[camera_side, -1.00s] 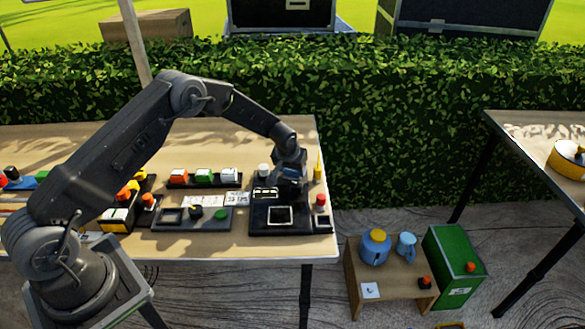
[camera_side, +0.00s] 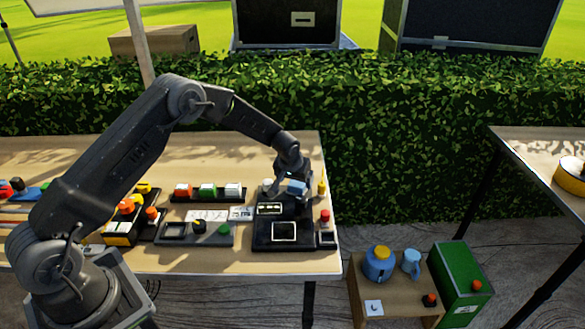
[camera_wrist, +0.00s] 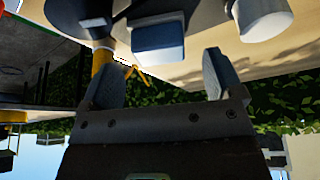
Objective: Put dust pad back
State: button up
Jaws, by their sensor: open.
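A small blue block (camera_side: 297,187), which looks like the dust pad, is at the back of the black station (camera_side: 262,243) near the table's right end. In the wrist view the blue block (camera_wrist: 158,45) lies ahead of my fingers, against a dark rounded part. My gripper (camera_side: 288,182) is just above and beside it in the side view. In the wrist view my gripper (camera_wrist: 160,65) has its two fingers wide apart, with nothing between them. Whether a finger touches the block cannot be told.
A white knob (camera_side: 267,185) and a yellow post (camera_side: 322,187) stand close on either side of the block. A red-topped button (camera_side: 325,216) is at the right edge. A row of coloured blocks (camera_side: 207,191) lies to the left. The table's back strip is clear.

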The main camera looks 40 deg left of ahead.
jog(key=s+d+r+m, duration=0.1)
jog(key=s+d+r, duration=0.1)
jog(key=s+r, duration=0.55)
jog(key=s+d+r, duration=0.2)
jog(key=s+r, duration=0.2)
jog(key=r, duration=0.6)
jog(key=s+d+r+m, duration=0.1)
jog(key=s+d+r, duration=0.1)
jog(key=s+r, duration=0.55)
jog(key=s+d+r+m+h, duration=0.1)
jog(key=s+r, duration=0.1)
jog(key=s, duration=0.8)
jog(key=s+d+r+m+t, duration=0.1)
jog(key=s+d+r, duration=0.1)
jog(key=s, duration=0.8)
jog(key=shift+s+d+r+h, duration=0.15)
jog(key=shift+r+h, duration=0.2)
jog(key=shift+h, duration=0.05)
